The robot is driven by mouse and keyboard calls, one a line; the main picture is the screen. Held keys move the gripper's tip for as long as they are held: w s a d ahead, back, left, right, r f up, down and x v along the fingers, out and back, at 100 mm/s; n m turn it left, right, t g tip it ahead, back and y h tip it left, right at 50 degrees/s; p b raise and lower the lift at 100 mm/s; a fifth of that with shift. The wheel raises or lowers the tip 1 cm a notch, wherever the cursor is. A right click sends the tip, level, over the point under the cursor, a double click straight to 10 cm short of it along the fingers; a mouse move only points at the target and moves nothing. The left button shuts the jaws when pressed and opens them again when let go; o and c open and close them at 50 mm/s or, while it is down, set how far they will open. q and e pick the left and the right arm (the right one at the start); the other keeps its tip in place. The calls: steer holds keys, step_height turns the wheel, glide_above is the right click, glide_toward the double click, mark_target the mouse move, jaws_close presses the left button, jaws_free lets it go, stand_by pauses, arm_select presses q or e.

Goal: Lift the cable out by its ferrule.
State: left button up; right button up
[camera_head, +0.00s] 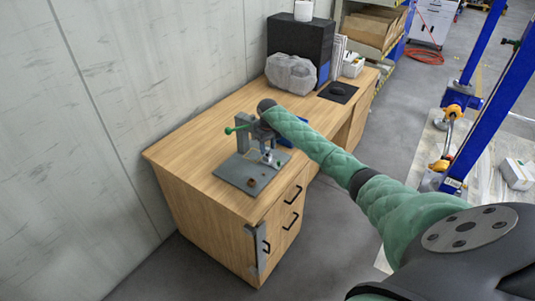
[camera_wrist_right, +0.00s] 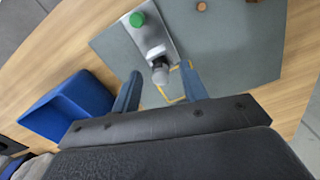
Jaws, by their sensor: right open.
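My right gripper (camera_wrist_right: 160,74) is open in the right wrist view, with one blue-grey finger on each side of a short grey cylindrical piece that looks like the ferrule (camera_wrist_right: 159,73). I cannot tell whether the fingers touch it. The grey base plate (camera_head: 235,174) lies on the table under the gripper. My left gripper is not in view.
The wooden workbench (camera_head: 190,147) stands along the wall. A blue bin (camera_wrist_right: 68,106) sits beside the plate. A grey lumpy object (camera_head: 291,73) and a black box (camera_head: 300,42) stand farther back.

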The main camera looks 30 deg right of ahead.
steer(key=shift+w+f, duration=0.1)
steer(key=shift+f, duration=0.75)
steer(key=shift+r, duration=0.1)
jaws_close()
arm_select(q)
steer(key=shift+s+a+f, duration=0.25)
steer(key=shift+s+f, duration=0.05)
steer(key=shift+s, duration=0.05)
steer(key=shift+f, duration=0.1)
arm_select(e)
steer(key=shift+r, duration=0.1)
